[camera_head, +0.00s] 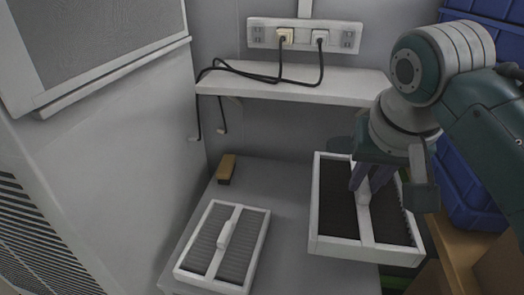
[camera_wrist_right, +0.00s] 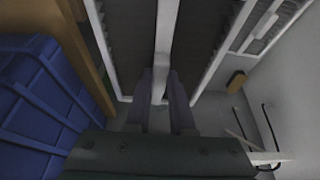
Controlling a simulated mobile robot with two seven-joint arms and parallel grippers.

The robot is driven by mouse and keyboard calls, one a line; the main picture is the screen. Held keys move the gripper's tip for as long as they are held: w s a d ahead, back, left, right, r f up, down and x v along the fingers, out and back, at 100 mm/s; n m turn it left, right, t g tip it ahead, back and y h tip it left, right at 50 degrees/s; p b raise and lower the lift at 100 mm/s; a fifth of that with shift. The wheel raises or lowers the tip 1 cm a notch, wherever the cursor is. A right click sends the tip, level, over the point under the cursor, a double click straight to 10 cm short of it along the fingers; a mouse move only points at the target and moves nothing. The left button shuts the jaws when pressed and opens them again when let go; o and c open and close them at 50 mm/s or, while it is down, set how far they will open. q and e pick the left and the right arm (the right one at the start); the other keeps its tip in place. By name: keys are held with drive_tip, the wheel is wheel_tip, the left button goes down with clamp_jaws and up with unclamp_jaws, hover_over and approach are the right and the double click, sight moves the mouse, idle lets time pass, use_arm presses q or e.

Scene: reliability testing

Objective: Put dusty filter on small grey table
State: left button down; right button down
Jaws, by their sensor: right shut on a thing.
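The dusty filter (camera_head: 337,205), with dark panels in a white frame, is at the right side of the small grey table (camera_head: 290,215). My right gripper (camera_head: 364,188) is shut on its white middle bar, fingers pointing down. In the right wrist view the fingers (camera_wrist_right: 162,88) close around the bar, and the filter (camera_wrist_right: 135,35) fills the upper middle. The filter's right part reaches past the table's right edge. I cannot tell whether its underside touches the table. My left gripper is not in view.
A lighter grey filter (camera_head: 222,245) lies on the table's left part. A brush-like block (camera_head: 227,168) lies behind it. A white shelf (camera_head: 295,84) with cables and a power strip (camera_head: 303,37) is behind. Blue crates (camera_head: 465,185) and cardboard (camera_head: 465,240) stand at right.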

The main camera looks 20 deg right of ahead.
drive_tip(key=shift+f+b, duration=3.45)
drive_tip(key=shift+f, duration=5.2)
drive_tip(key=shift+f, duration=0.2)
drive_tip(key=c, duration=0.8)
unclamp_jaws()
drive_tip(key=shift+o, duration=0.2)
drive_tip(key=shift+r, duration=0.1)
